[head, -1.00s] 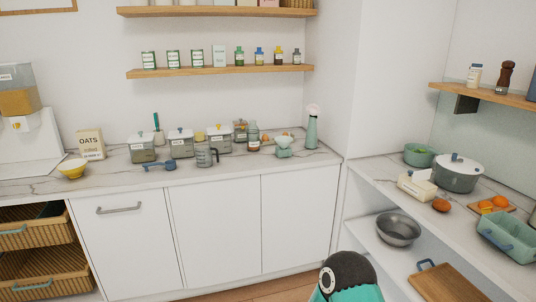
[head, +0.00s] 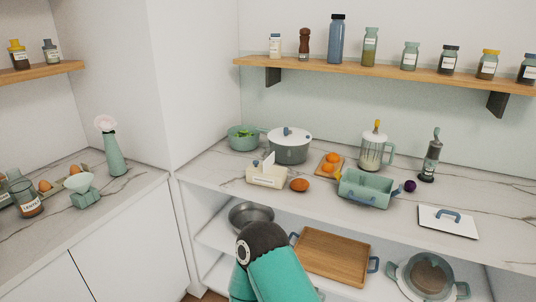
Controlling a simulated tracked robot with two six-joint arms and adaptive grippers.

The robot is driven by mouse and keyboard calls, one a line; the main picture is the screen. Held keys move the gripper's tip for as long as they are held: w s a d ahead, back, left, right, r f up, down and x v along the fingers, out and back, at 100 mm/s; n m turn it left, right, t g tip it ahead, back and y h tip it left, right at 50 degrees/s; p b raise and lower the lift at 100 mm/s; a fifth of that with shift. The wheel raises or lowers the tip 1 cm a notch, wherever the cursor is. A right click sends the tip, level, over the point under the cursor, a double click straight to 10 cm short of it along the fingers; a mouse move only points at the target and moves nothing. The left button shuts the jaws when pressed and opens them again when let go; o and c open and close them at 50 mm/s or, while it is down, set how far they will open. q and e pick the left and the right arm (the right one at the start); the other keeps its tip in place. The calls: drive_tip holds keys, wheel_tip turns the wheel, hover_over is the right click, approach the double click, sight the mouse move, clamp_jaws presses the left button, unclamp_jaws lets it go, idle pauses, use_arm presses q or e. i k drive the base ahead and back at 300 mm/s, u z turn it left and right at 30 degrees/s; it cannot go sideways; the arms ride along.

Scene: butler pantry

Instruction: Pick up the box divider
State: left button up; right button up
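I cannot pick out a box divider for sure. A white flat panel with a blue handle (head: 447,222) lies on the right-hand counter. To its left stands a teal open box with blue handles (head: 362,191); a divider inside it cannot be made out. Part of my own teal and dark arm shows at the bottom centre, in front of the lower shelf. Neither gripper is in view.
The marble counter (head: 330,220) also holds a grey pot (head: 290,148), a green bowl (head: 243,138), a tissue box (head: 266,175), oranges on a board (head: 330,164), a glass jar (head: 374,150) and a dark bottle (head: 431,158). A wooden tray (head: 333,255) lies below. The counter's front strip is clear.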

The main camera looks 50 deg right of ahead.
sight(269, 162)
drive_tip(key=z, duration=0.45)
drive_tip(key=i, duration=1.15)
drive_tip(key=z, duration=0.55)
drive_tip(key=k, duration=0.85)
drive_tip(key=z, duration=0.2)
drive_tip(key=i, duration=0.9)
drive_tip(key=u, duration=0.1)
